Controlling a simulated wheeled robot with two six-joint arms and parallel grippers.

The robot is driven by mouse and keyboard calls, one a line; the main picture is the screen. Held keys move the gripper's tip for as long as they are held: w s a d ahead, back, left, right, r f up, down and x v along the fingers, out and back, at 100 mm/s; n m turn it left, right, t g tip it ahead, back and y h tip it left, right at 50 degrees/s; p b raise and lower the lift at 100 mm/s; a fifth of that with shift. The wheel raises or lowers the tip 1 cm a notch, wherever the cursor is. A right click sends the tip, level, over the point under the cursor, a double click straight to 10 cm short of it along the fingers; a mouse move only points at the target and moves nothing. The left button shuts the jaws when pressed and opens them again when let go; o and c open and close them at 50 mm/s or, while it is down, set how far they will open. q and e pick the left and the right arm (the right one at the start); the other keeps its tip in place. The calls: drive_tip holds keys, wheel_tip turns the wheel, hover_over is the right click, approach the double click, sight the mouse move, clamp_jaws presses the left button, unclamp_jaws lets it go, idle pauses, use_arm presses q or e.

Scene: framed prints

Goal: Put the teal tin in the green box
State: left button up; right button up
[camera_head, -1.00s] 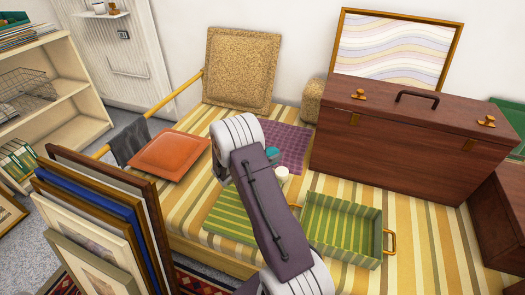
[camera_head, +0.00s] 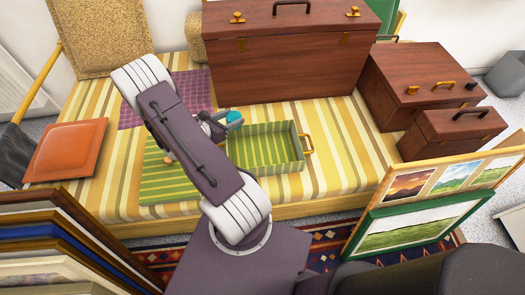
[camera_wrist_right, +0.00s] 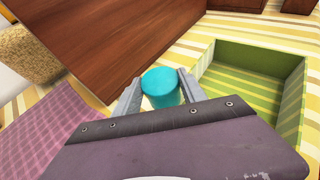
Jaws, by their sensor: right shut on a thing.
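The teal tin (camera_head: 234,116) is a small round tin, held between the fingertips of my right gripper (camera_head: 221,122). In the right wrist view, both grey fingers (camera_wrist_right: 160,92) are closed on the sides of the tin (camera_wrist_right: 160,84), whose flat top shows. The green box (camera_head: 292,164) is an open, striped tray with a brass handle on its right. In the head view the tin appears at the box's far left corner. In the wrist view it is left of the box (camera_wrist_right: 262,60), outside its walls. The tin's height above the bed is unclear. My left gripper is not in view.
A large brown trunk (camera_head: 290,65) stands just behind the box. Smaller brown cases (camera_head: 420,85) are at right. A green striped mat (camera_head: 165,180) and purple cloth (camera_head: 190,90) lie left. An orange cushion (camera_head: 66,150) is farther left. Framed prints (camera_head: 415,222) stand in front.

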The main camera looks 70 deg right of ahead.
drive_tip(key=s+a+r+m+g+y+p, duration=0.1)
drive_tip(key=s+m+g, duration=0.1)
drive_tip(key=s, duration=0.7)
drive_tip(key=s+a+r+m+g+y+p, duration=0.1)
drive_tip(key=s+a+m+g+y+p, duration=0.1)
drive_tip(key=s, duration=0.7)
drive_tip(key=s+a+r+m+g+y+p, duration=0.1)
drive_tip(key=s+a+m+g+y, duration=0.1)
drive_tip(key=s, duration=0.7)
drive_tip(key=shift+s+m+p, duration=0.4)
drive_tip(key=shift+m, duration=0.1)
wheel_tip(320, 180, down, 3)
drive_tip(key=w+d+b, duration=0.1)
drive_tip(key=w+b, duration=0.1)
drive_tip(key=b, duration=0.9)
hover_over(275, 153)
drive_tip(key=f, duration=0.4)
drive_tip(key=shift+s, duration=0.3)
drive_tip(key=shift+w+d, duration=0.1)
drive_tip(key=shift+w, duration=0.25)
wheel_tip(275, 153, down, 4)
drive_tip(key=b, duration=0.3)
drive_tip(key=shift+f+b, duration=0.25)
drive_tip(key=shift+b, duration=0.05)
drive_tip(key=shift+r, duration=0.25)
drive_tip(key=o, duration=1.1)
drive_tip(key=shift+f, duration=0.2)
drive_tip(key=o, duration=0.4)
